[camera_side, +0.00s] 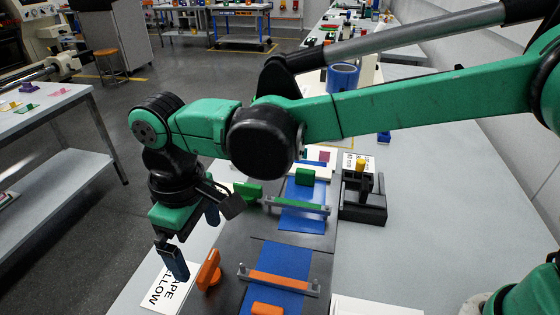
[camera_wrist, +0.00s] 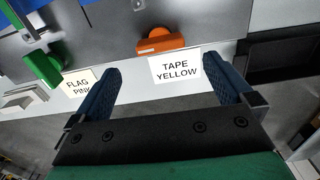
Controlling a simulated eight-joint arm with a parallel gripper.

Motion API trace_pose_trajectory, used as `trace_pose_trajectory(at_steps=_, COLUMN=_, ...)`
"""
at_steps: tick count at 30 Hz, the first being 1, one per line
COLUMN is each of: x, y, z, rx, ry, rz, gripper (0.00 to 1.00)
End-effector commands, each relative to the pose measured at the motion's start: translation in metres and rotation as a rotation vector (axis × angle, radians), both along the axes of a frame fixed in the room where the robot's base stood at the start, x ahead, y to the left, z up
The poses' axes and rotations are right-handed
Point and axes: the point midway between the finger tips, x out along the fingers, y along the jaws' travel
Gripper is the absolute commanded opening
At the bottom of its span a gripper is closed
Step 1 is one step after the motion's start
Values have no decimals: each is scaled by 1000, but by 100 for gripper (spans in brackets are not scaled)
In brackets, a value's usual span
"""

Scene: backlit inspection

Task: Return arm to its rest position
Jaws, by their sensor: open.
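My gripper (camera_side: 195,245) hangs at the lower left in the side view, its blue fingers pointing down near the bench's left edge. In the wrist view my gripper (camera_wrist: 161,72) has its two fingers wide apart with nothing between them. A white card reading "TAPE YELLOW" (camera_wrist: 175,69) shows beyond and between the fingers. The same card (camera_side: 166,289) lies below my gripper in the side view, partly covered by a finger. My green arm stretches across the bench from the right.
An orange upright piece (camera_side: 209,270) stands close right of my gripper. Blue panels (camera_side: 303,218) carry orange (camera_side: 279,281) and green (camera_side: 296,204) bars. A black fixture with a yellow knob (camera_side: 360,165) stands right of them.

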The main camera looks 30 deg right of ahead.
Motion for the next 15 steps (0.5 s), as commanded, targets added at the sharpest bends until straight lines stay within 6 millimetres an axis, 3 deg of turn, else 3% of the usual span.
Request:
trace_pose_trajectory(at_steps=5, x=0, y=-1, z=0, rx=1, ry=-1, rz=-2, gripper=100)
trace_pose_trajectory(at_steps=8, x=4, y=-11, z=6, rx=14, ry=-16, rz=-28, gripper=100)
trace_pose_trajectory(at_steps=11, x=12, y=-38, z=20, rx=45, ry=-53, rz=-93, gripper=100)
trace_pose_trajectory(at_steps=15, x=18, y=-96, z=43, rx=108, ry=-145, rz=-231, gripper=100)
